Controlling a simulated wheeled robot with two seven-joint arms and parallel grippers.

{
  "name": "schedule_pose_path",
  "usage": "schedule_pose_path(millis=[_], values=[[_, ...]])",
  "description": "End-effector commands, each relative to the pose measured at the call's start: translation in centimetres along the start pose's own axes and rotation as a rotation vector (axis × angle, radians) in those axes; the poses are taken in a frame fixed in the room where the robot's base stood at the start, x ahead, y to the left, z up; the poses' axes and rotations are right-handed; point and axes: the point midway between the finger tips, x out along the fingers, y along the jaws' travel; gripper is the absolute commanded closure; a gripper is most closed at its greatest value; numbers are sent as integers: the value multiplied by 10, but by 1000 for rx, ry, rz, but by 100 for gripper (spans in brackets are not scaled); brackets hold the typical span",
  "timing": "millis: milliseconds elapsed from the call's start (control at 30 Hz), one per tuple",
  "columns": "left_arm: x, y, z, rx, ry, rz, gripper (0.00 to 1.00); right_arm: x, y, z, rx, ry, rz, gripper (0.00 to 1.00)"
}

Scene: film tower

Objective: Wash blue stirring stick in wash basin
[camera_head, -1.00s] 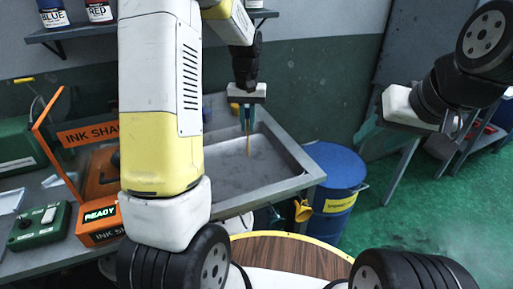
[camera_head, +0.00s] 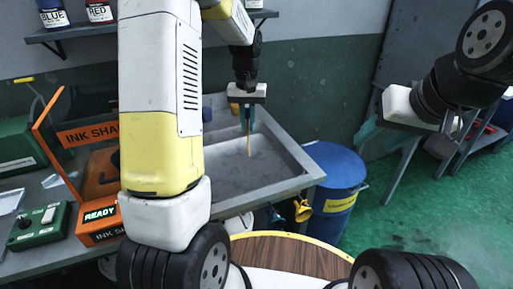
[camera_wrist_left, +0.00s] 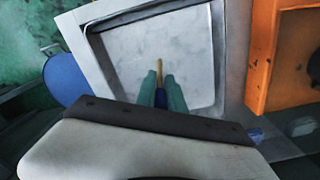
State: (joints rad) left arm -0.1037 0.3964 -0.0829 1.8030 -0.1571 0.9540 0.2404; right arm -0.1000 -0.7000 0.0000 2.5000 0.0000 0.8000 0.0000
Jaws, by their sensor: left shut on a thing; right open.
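My left gripper (camera_head: 247,122) hangs pointing down over the grey wash basin (camera_head: 308,168). It is shut on the blue stirring stick (camera_head: 248,146), whose thin wooden-coloured end points down into the basin. In the left wrist view the stick (camera_wrist_left: 160,72) shows between the teal fingers (camera_wrist_left: 161,90), with a blue part close to the jaws and the basin (camera_wrist_left: 190,45) beyond. I cannot tell whether the tip touches the basin floor. My right gripper (camera_head: 448,128) is open and empty, at the right, away from the basin.
A blue barrel (camera_head: 338,180) stands right of the basin. An orange ink shaker (camera_head: 90,137), a READY box (camera_head: 98,220) and a green switch box (camera_head: 40,226) are at the left. A shelf (camera_head: 75,33) holds blue and red ink bottles. My left arm hides part of the bench.

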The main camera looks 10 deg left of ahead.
Motion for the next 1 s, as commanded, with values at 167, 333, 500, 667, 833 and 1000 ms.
schedule_pose_path(millis=[167,333,500,667,833,1000], values=[[-3,0,0,0,1,0,100,0,0,0,0,0,0,52],[-18,0,0,0,2,0,100,0,0,0,0,0,0,52],[-34,0,-1,0,3,1,100,0,0,0,0,0,0,52],[-40,0,0,0,0,0,100,0,0,0,0,0,0,52],[-40,0,0,0,0,0,100,0,0,0,0,0,0,52],[-40,0,0,0,0,0,100,0,0,0,0,0,0,52]])
